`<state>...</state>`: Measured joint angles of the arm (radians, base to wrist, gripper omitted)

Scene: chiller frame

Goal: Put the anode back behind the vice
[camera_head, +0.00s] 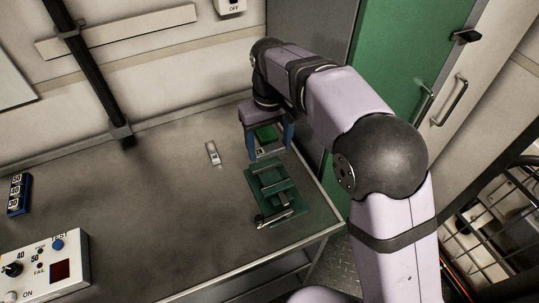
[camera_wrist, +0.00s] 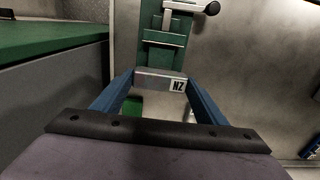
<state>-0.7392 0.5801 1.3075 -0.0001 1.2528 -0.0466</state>
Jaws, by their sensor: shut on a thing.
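The anode, a grey block with a white label reading "NZ" in the wrist view (camera_wrist: 155,79), sits between the tips of my gripper's blue fingers (camera_wrist: 159,80). My gripper is shut on it. In the head view my gripper (camera_head: 269,152) points down at the far right of the bench, just behind the green vice (camera_head: 274,189). The vice also shows in the wrist view (camera_wrist: 165,57), directly beyond the anode. I cannot tell whether the anode touches the bench or hangs slightly above it.
A small green thing (camera_head: 266,132) lies behind the fingers. A small pale device (camera_head: 213,153) lies left of my gripper on the grey bench (camera_head: 150,205). A control box (camera_head: 45,265) and a dark blue block with numbers (camera_head: 18,194) stand at left. The bench middle is clear.

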